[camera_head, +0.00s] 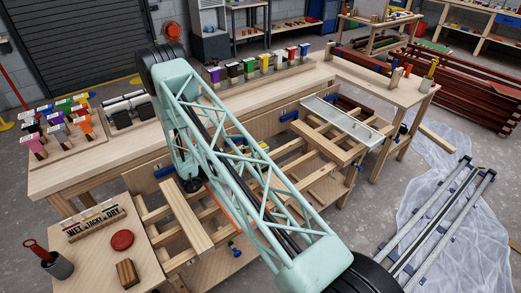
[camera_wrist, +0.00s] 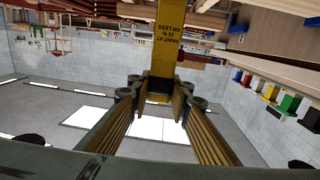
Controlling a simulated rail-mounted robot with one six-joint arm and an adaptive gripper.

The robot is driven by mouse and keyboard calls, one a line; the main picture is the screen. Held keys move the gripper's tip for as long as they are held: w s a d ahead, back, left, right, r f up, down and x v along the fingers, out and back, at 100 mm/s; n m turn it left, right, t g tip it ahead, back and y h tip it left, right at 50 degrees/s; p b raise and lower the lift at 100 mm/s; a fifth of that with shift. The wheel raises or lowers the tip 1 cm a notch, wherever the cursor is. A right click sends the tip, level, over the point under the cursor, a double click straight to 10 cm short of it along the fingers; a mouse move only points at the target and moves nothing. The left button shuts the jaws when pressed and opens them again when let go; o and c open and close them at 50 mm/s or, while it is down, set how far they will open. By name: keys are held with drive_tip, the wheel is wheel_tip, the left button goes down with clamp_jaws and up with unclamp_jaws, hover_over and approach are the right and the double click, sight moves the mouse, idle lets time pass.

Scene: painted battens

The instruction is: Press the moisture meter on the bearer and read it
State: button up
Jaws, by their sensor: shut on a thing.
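My gripper (camera_wrist: 158,98) shows in the wrist view, with ribbed gold pads on both fingers. It is shut on a yellow moisture meter (camera_wrist: 165,45), which sticks out beyond the fingertips towards the top of the picture. No reading display can be made out. In the head view my pale green arm crosses the middle, and I cannot make out the gripper or the meter. Pale timbers (camera_head: 188,225) lie in a low frame beside the workbench; I cannot tell which is the bearer.
The long workbench (camera_head: 75,173) carries several coloured samples. A side table (camera_head: 160,275) at lower left holds a wet/tacky/dry rack (camera_head: 96,222), a red disc (camera_head: 122,240), a wood block (camera_head: 127,272) and a dark cup (camera_head: 58,265). Metal rails (camera_head: 440,225) lie on plastic sheeting at right.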

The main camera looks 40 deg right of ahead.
drive_tip(key=shift+f, duration=0.35)
idle(1.0)
drive_tip(key=shift+r, duration=0.1)
drive_tip(key=shift+r+p, duration=1.25)
drive_tip(key=shift+r, duration=2.15)
